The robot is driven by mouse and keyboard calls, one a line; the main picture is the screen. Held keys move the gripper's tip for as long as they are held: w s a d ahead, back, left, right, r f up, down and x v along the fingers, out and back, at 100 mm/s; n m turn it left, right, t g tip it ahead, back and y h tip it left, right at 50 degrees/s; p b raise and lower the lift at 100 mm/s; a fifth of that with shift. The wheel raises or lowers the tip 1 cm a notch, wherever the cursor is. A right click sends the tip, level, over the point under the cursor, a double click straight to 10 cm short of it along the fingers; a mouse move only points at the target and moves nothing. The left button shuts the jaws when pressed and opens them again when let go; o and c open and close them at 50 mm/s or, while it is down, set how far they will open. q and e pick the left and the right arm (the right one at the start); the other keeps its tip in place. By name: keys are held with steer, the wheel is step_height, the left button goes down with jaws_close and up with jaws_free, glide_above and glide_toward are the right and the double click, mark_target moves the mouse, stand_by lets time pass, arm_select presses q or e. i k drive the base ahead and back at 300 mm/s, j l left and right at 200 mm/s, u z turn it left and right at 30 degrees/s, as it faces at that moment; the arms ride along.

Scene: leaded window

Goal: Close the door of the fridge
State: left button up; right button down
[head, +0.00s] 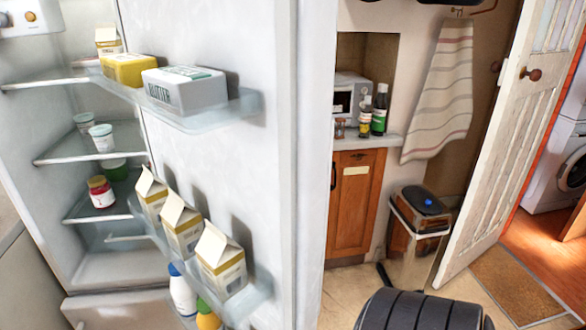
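The fridge (60,120) stands open at the left, with its glass shelves and white inner wall showing. Its door (235,45) is swung wide open, with its inner face towards me and its free edge near the middle of the picture. The upper door shelf holds a butter box (186,90) and a yellow box (128,69). The lower door shelf holds three cartons, one of them nearest me (221,262). The outer face of the door is hidden. Neither of my grippers shows.
A dark ribbed part of my own body seems to show at the bottom. A wooden cupboard (356,205) and a bin (415,222) stand behind the fridge door. A white panelled room door (500,150) stands open at the right. Tiled floor shows between.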

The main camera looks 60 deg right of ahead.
mark_target(258, 167)
steer(key=k+l, duration=0.1)
steer(key=l, duration=0.9)
steer(key=k+l, duration=0.15)
steer(key=l, duration=0.35)
steer(key=z, duration=0.05)
